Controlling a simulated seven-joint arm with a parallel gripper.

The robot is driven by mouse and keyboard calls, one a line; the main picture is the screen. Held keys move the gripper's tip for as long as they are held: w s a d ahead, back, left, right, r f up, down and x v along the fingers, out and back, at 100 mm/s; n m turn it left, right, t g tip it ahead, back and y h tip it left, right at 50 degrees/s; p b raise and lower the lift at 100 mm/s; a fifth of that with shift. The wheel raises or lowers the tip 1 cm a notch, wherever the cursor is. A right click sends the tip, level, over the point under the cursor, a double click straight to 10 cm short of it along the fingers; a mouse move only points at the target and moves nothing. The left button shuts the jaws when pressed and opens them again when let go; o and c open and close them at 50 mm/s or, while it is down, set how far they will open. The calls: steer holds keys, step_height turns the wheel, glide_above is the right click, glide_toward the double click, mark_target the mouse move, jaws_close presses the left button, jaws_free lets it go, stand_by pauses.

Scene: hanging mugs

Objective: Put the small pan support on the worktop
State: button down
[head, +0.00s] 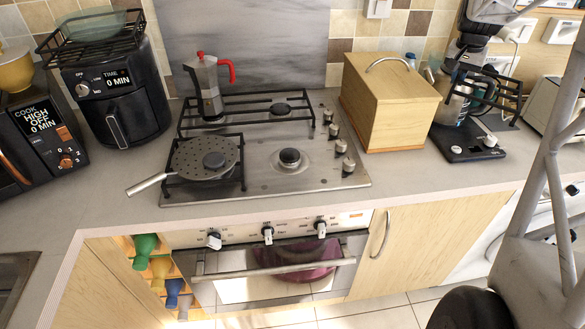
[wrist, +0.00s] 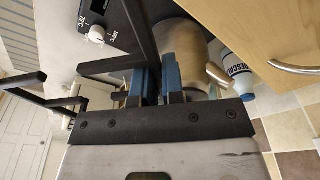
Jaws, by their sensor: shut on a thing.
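The small pan support (head: 508,92) is a black metal frame at the upper right of the head view, above a black appliance. My gripper (head: 462,72) is shut on it and holds it in the air to the right of the wooden box. In the wrist view, black bars of the support (wrist: 143,38) run from between and beside the blue fingertips of my gripper (wrist: 157,82). Part of the support is hidden by the fingers and the gripper body. The grey worktop (head: 420,178) runs along the front and around the hob.
A wooden box (head: 385,112) stands right of the hob (head: 330,185). A black appliance (head: 468,142) with a white knob sits below my gripper. The worktop's front strip is clear. A bottle (wrist: 238,68) stands near the wall.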

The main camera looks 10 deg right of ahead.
steer(key=a+n, duration=0.1)
steer(key=a, duration=0.6)
steer(key=a+n, duration=0.1)
steer(key=a, duration=0.5)
steer(key=a+n, duration=0.2)
steer(key=a, duration=0.5)
steer(key=shift+w+a, duration=0.3)
steer(key=shift+w, duration=0.05)
steer(key=s+a+n+y, duration=0.1)
steer(key=s+a+n, duration=0.15)
steer(key=a, duration=0.75)
steer(key=s+a+n, duration=0.2)
steer(key=s+a, duration=0.1)
steer(key=a, duration=0.7)
steer(key=s+a+f, duration=0.5)
steer(key=s+f, duration=0.2)
steer(key=s, duration=0.1)
steer(key=s+a+f, duration=0.6)
steer(key=s+f, duration=0.1)
steer(key=s, duration=0.2)
steer(key=shift+f+n, duration=0.15)
steer(key=shift+n, duration=0.3)
